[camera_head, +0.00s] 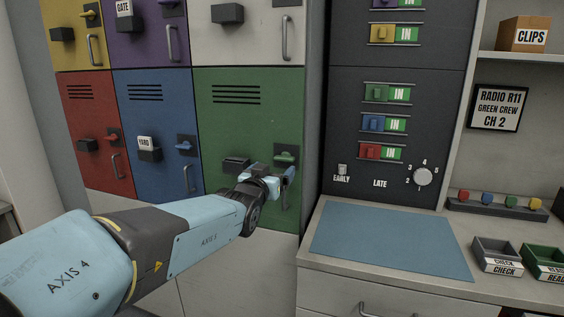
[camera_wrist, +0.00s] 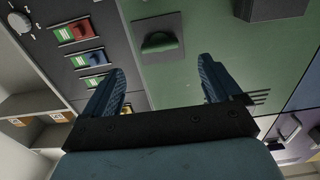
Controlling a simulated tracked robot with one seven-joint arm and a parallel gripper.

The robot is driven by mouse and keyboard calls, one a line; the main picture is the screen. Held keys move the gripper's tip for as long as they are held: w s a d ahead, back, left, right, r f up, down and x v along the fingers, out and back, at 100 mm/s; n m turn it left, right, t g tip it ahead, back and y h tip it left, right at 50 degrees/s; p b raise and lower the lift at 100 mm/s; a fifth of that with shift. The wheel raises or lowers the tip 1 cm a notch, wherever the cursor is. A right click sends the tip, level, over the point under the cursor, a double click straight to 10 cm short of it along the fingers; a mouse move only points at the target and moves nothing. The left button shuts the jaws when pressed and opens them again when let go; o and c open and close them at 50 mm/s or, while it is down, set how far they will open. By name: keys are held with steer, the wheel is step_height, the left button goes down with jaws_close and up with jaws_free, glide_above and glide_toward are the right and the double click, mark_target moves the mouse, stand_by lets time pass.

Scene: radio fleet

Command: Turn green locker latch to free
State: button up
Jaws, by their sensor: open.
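The green locker (camera_head: 246,124) is a closed door at the lower right of the locker block. Its latch (camera_head: 286,155) is a small green lever on a dark plate, near the door's right edge. It appears roughly level in the head view. The latch also shows in the wrist view (camera_wrist: 160,43), beyond and between the fingertips, with nothing touching it. My gripper (camera_head: 290,175) is just below the latch in the head view, in front of the door's pull handle. In the wrist view my gripper (camera_wrist: 160,66) has its two blue fingers spread wide and empty.
A dark holder (camera_head: 236,164) juts out left of the latch. A metal pull handle (camera_head: 286,195) stands partly behind my gripper. To the right are a dark panel (camera_head: 395,190) with sliders and a counter with a blue mat (camera_head: 390,241). Blue (camera_head: 157,113) and red lockers (camera_head: 90,112) lie left.

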mark_target(283, 160)
steer(key=shift+x, duration=4.15)
steer(key=shift+c, duration=0.2)
steer(key=c, duration=1)
